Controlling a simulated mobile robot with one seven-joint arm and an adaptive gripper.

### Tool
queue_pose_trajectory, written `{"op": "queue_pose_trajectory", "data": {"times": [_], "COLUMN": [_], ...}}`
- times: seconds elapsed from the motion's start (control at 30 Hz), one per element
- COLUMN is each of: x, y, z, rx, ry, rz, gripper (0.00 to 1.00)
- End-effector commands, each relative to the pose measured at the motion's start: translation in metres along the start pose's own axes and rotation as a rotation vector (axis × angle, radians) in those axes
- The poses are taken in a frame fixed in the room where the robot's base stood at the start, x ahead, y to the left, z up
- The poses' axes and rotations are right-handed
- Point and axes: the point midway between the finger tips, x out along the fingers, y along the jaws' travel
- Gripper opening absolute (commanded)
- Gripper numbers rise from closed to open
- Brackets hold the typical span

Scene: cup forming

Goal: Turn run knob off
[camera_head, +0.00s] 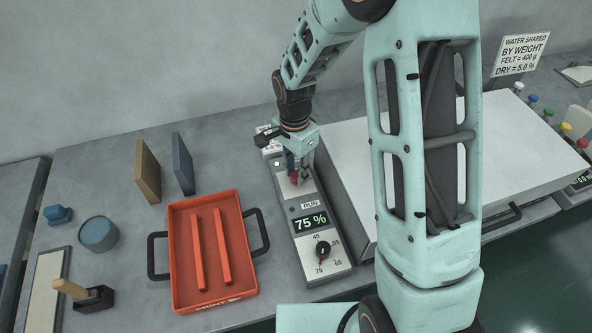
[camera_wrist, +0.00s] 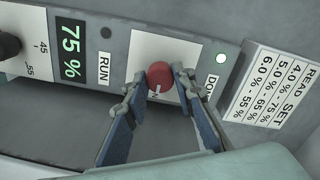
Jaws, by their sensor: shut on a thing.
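The run knob (camera_wrist: 160,76) is a red round knob on a white plate of the control panel (camera_head: 309,235). In the wrist view it sits between the two fingertips of my gripper (camera_wrist: 162,78), which is shut on it. In the head view my gripper (camera_head: 296,173) is at the far end of the panel and mostly hides the knob. The panel display (camera_head: 310,220) reads 75 %, with a RUN label beside it. A small round light near the DONE label (camera_wrist: 221,58) looks pale white-green.
A black dial (camera_head: 323,248) with a number scale is at the panel's near end. A red tray (camera_head: 183,261) with two bars stands left of the panel. A large white-topped unit (camera_head: 440,150) lies to the right. A READ/SET card (camera_wrist: 275,85) is beside the panel.

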Motion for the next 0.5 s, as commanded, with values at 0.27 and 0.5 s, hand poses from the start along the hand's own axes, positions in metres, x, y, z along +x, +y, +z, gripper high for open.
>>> {"op": "queue_pose_trajectory", "data": {"times": [0.27, 0.5], "x": [0.0001, 0.0011], "y": [-0.0008, -0.0007], "z": [-0.0002, -0.0002], "rx": [-0.043, -0.185], "ry": [0.002, 0.006], "rz": [-0.002, -0.001], "gripper": [0.00, 0.00]}}
